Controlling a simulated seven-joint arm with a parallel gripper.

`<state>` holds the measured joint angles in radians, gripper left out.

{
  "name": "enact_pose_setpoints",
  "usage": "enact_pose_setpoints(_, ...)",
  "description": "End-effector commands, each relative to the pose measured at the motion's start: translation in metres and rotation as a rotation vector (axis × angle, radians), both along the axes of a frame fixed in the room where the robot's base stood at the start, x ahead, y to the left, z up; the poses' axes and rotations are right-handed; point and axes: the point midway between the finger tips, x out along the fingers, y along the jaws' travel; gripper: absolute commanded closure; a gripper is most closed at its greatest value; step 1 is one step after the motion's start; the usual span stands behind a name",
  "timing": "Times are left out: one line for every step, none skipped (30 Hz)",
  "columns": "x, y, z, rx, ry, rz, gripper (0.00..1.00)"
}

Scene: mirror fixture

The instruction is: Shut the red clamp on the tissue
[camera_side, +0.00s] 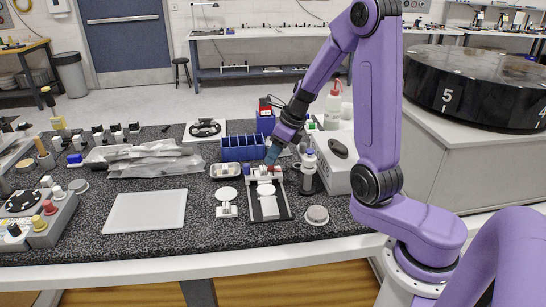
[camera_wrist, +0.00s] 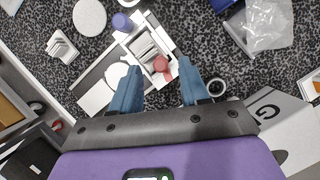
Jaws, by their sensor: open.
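The red clamp (camera_wrist: 160,63) shows as a red knob on the white fixture (camera_wrist: 97,99) in the wrist view. It appears between my two blue fingertips; I cannot tell whether either touches it. My gripper (camera_wrist: 158,66) is open and points down over the fixture's far end, also in the side view (camera_side: 272,155). A purple knob (camera_wrist: 121,21) sits at the fixture's other far corner. The tissue is hard to tell apart from the white parts near the clamp.
A blue bin (camera_side: 242,154) stands behind the fixture, and a metal tray (camera_side: 225,170) is to its left. A white stand (camera_side: 227,209) is left of it. A bottle-like post (camera_side: 308,172) and a white box (camera_side: 338,165) stand close on the right.

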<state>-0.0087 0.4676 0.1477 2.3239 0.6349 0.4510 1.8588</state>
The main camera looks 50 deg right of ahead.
Motion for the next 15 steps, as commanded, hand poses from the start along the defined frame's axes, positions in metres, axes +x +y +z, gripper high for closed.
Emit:
enact_pose_setpoints(0.002, 0.001, -0.006, 0.002, 0.003, 0.0, 0.55)
enact_pose_setpoints(0.003, 0.001, -0.008, 0.002, 0.001, 0.001, 0.55)
enact_pose_setpoints(0.004, 0.002, -0.011, 0.003, 0.002, 0.0, 0.55)
enact_pose_setpoints(0.005, 0.002, -0.013, 0.001, 0.002, 0.002, 0.55)
enact_pose_setpoints(0.006, 0.002, -0.014, 0.001, 0.001, 0.0, 0.55)
enact_pose_setpoints(0.006, 0.002, -0.016, 0.0, 0.001, -0.001, 0.55)
enact_pose_setpoints(0.007, 0.002, -0.017, -0.001, 0.002, 0.0, 0.55)
enact_pose_setpoints(0.007, 0.002, -0.018, -0.001, 0.002, 0.001, 0.55)
enact_pose_setpoints(0.007, 0.002, -0.019, -0.001, 0.002, 0.0, 0.55)
enact_pose_setpoints(0.007, 0.002, -0.019, -0.001, 0.002, 0.0, 0.55)
enact_pose_setpoints(0.007, 0.002, -0.019, -0.001, 0.001, -0.001, 0.55)
enact_pose_setpoints(0.008, 0.002, -0.02, -0.001, 0.001, -0.001, 0.55)
enact_pose_setpoints(0.008, 0.002, -0.02, -0.001, 0.001, -0.001, 0.55)
enact_pose_setpoints(0.008, 0.002, -0.02, -0.001, 0.001, -0.001, 0.55)
enact_pose_setpoints(0.008, 0.002, -0.019, -0.001, 0.001, -0.001, 0.55)
